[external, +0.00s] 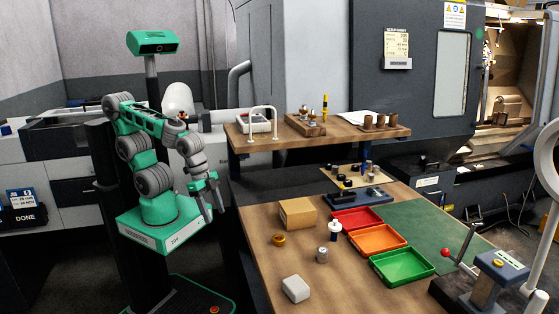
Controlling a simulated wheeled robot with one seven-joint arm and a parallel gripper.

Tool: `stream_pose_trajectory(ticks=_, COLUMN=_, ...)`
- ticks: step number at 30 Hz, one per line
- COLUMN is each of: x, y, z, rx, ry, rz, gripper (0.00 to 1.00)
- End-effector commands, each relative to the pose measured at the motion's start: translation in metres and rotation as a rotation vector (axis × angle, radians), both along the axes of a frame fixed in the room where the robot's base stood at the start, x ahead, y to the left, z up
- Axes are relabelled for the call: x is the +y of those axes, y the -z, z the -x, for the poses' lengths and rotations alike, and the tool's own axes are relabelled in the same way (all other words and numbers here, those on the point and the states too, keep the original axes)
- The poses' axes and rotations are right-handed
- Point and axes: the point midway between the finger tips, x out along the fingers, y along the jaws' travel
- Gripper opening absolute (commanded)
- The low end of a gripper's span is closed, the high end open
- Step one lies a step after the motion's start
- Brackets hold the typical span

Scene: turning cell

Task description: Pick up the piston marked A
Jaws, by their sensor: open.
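A small silver cylinder (322,255) stands upright on the lower wooden bench in the external view. It looks like a piston, but no letter can be read on it at this size. My gripper (214,212) hangs pointing down, left of the bench's edge. Its fingers are apart and nothing shows between them. It is clear of the cylinder, well to its left and higher.
Red (357,219), orange (378,239) and green (402,265) trays lie right. A raised shelf (340,138) stands behind.

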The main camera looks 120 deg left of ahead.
Motion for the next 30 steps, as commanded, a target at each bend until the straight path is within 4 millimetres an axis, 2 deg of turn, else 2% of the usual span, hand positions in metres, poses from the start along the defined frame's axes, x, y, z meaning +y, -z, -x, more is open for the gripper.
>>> stream_pose_trajectory(ticks=2, x=0.002, y=-0.002, z=-0.019, rx=-0.022, ry=-0.035, rz=-0.008, gripper=0.58)
stream_pose_trajectory(ticks=4, x=0.006, y=-0.005, z=-0.057, rx=-0.074, ry=-0.115, rz=-0.028, gripper=0.58)
stream_pose_trajectory(ticks=5, x=0.008, y=-0.006, z=-0.080, rx=-0.109, ry=-0.161, rz=-0.042, gripper=0.58)
stream_pose_trajectory(ticks=9, x=0.010, y=-0.003, z=-0.201, rx=-0.357, ry=-0.379, rz=-0.141, gripper=0.58)
stream_pose_trajectory(ticks=12, x=-0.004, y=-0.001, z=-0.267, rx=-0.571, ry=-0.467, rz=-0.205, gripper=0.58)
stream_pose_trajectory(ticks=13, x=-0.010, y=0.000, z=-0.281, rx=-0.629, ry=-0.480, rz=-0.220, gripper=0.58)
stream_pose_trajectory(ticks=15, x=-0.022, y=-0.002, z=-0.303, rx=-0.743, ry=-0.496, rz=-0.242, gripper=0.58)
stream_pose_trajectory(ticks=19, x=-0.033, y=-0.005, z=-0.321, rx=-0.849, ry=-0.501, rz=-0.258, gripper=0.58)
stream_pose_trajectory(ticks=30, x=-0.005, y=0.013, z=-0.364, rx=-0.854, ry=-0.505, rz=-0.260, gripper=0.58)
